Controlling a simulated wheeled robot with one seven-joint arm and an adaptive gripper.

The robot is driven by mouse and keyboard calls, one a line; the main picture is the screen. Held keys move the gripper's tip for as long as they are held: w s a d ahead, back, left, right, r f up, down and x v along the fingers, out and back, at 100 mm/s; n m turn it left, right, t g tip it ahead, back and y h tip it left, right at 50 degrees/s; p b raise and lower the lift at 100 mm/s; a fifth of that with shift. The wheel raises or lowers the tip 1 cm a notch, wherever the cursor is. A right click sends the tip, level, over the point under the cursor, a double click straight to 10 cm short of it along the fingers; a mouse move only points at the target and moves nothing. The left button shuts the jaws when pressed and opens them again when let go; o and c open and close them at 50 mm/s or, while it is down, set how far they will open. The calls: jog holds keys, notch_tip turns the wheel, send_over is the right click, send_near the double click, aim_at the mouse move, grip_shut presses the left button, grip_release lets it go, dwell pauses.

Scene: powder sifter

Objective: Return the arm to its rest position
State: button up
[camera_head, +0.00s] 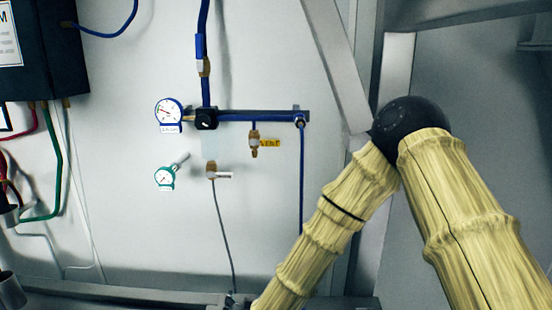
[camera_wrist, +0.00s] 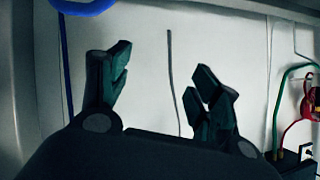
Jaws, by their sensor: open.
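My gripper (camera_wrist: 163,90) shows in the wrist view with its two dark fingers spread apart and nothing between them. Behind the fingers is a pale wall with a thin grey line running down it. In the head view my arm, in a yellowish ribbed cover, bends at a black joint on the right. Its forearm runs down and left out of the bottom edge, so my gripper is out of that view.
A pale panel carries a blue pipe (camera_head: 260,116), a white gauge (camera_head: 168,112), a green-rimmed gauge (camera_head: 165,178) and a small valve (camera_head: 212,171). A dark box (camera_head: 50,55) with coloured cables hangs at left. Grey frame beams (camera_head: 394,75) stand close behind my arm.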

jog(key=s+d+f+n+g, duration=0.1)
jog(key=s+d+f+g, duration=0.2)
jog(key=s+d+f, duration=0.6)
jog(key=s+d+f+g, duration=0.3)
jog(key=s+d+f, duration=0.4)
jog(key=f, duration=0.4)
jog(key=s+d+f+g+h, duration=0.1)
jog(key=s+d+f+g, duration=0.1)
jog(key=s+d, duration=0.5)
jog(key=s+d+f+g+h, duration=0.1)
jog(key=s+d+f+g, duration=0.2)
jog(key=s, duration=1)
jog(key=d+f, duration=0.2)
jog(key=d, duration=0.3)
jog(key=shift+d+f+g, duration=0.25)
jog(key=shift+g, duration=0.05)
